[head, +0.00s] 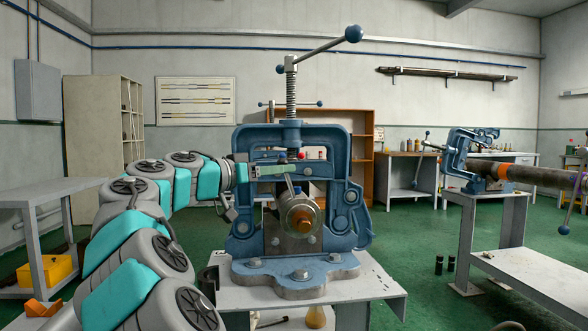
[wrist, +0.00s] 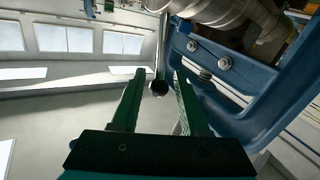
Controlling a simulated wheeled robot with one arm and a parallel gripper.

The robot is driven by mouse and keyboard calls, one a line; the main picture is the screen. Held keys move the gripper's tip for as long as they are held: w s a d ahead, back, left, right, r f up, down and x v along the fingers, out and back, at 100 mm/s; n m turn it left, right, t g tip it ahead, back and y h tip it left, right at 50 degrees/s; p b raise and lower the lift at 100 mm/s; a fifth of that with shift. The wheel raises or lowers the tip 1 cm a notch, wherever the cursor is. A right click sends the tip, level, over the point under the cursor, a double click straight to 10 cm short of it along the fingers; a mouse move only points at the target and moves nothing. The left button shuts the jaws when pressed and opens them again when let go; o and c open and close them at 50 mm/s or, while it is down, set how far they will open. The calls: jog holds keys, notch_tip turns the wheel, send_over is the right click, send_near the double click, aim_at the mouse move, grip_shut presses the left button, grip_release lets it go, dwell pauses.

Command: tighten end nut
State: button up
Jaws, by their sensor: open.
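The blue pipe vise (head: 243,245) stands bolted on a bench in the middle of the head view. On its front is a round steel end nut (head: 289,217) around a copper-coloured pipe end (head: 304,224). A thin steel handle (head: 290,184) rises from the nut, leaning slightly left. My gripper (head: 302,170) is above the nut, in front of the vise frame. In the wrist view its two green fingers (wrist: 160,78) are open. The handle's dark ball end (wrist: 159,88) shows between the fingers, with gaps on both sides; depth and contact are hard to tell.
The vise frame (wrist: 262,118) is close to the right finger in the wrist view. A tall screw with a ball-ended bar (head: 322,50) stands above the vise. The bench (head: 345,284) is mostly bare. A second vise (head: 458,150) holds a long pipe (head: 545,177) at right.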

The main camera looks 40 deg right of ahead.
jog(key=d, duration=0.5)
grip_shut()
dwell(1.4)
